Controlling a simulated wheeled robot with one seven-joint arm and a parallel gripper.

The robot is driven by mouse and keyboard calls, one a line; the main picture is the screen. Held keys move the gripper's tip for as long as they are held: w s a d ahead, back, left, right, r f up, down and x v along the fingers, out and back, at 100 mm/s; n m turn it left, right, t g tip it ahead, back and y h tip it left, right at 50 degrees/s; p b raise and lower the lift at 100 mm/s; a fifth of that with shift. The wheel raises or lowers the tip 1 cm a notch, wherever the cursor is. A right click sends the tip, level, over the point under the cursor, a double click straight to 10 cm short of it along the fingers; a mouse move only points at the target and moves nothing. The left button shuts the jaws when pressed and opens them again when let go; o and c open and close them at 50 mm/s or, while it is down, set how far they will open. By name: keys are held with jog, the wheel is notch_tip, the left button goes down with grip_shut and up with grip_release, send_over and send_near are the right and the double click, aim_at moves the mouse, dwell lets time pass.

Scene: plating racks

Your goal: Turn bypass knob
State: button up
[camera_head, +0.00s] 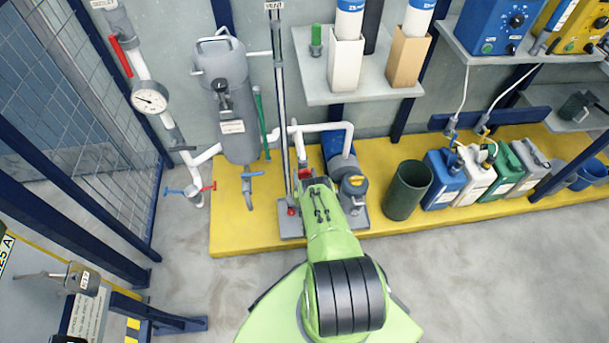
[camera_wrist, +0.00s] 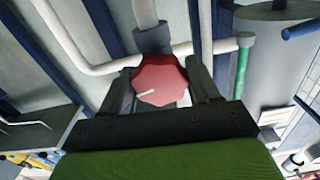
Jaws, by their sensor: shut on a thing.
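The knob (camera_wrist: 160,80) is red and many-sided with a pale line marked on its face. It shows in the wrist view between the two dark fingers of my gripper (camera_wrist: 163,92), which is shut on it. The knob sits on grey and white pipework. In the head view my green arm reaches to the pipes beside the blue pump (camera_head: 341,150), and a little red (camera_head: 305,173) shows at its tip. My fingers and most of the knob are hidden there by my arm.
A grey filter vessel (camera_head: 228,100) with a green tube stands left of my arm. A dark green bin (camera_head: 407,190) and several jugs (camera_head: 445,180) stand to the right on the yellow platform (camera_head: 232,230). A shelf (camera_head: 350,92) overhangs behind. The floor in front is clear.

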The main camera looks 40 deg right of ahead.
jog(key=shift+m, duration=1.3)
jog(key=o, duration=1)
jog(key=shift+s+a, duration=0.1)
